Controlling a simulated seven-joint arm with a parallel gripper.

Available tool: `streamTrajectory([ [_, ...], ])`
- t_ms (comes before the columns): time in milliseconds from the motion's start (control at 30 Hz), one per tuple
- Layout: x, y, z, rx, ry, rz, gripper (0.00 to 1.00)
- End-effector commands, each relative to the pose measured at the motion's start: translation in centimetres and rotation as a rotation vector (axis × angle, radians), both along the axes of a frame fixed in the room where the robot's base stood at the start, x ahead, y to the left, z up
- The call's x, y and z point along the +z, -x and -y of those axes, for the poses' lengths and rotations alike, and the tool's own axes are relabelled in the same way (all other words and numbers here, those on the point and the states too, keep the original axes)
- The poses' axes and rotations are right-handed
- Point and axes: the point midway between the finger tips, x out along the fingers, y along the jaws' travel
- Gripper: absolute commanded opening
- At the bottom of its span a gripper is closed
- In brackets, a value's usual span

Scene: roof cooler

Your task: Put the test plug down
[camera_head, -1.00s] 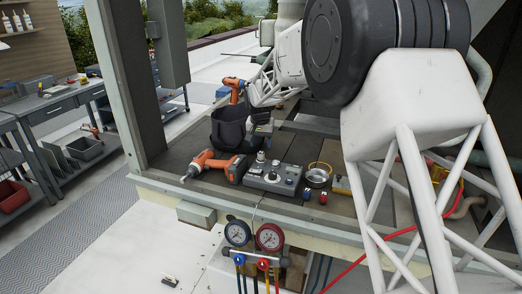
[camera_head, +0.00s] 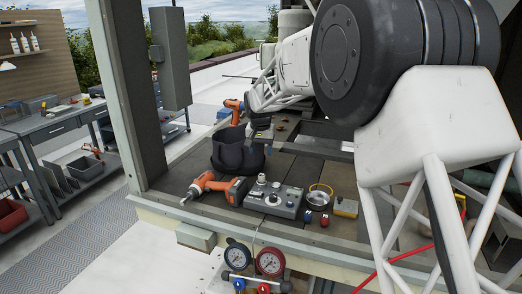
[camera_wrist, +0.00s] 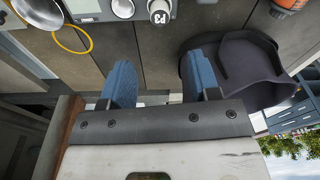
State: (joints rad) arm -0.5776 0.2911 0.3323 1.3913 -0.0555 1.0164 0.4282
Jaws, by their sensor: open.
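A small cylinder with a dark cap marked P3 (camera_wrist: 159,13) stands at the top edge of the wrist view, and it appears to be the test plug. It is upright on or beside the grey test box (camera_wrist: 88,12), which sits on the deck in the head view (camera_head: 274,202), where a small upright piece (camera_head: 262,180) shows on its back edge. My gripper (camera_wrist: 163,82) has its two blue fingers wide apart with nothing between them. In the head view my gripper (camera_head: 255,128) is behind the box, above the black bucket bag, apart from the plug.
The black bag (camera_head: 236,153) stands close to my gripper. An orange drill (camera_head: 214,186) lies left of the box. A metal cup with a yellow ring (camera_head: 318,197), a yellow block (camera_head: 346,207) and small red and blue pieces lie right. Gauges (camera_head: 254,258) hang in front.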

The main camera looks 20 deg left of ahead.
Motion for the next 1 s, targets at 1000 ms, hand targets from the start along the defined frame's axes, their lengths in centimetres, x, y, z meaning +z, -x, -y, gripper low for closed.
streamTrajectory([
  [1000,4.7,3.0,9.5,-0.028,-0.008,0.013,0.56],
])
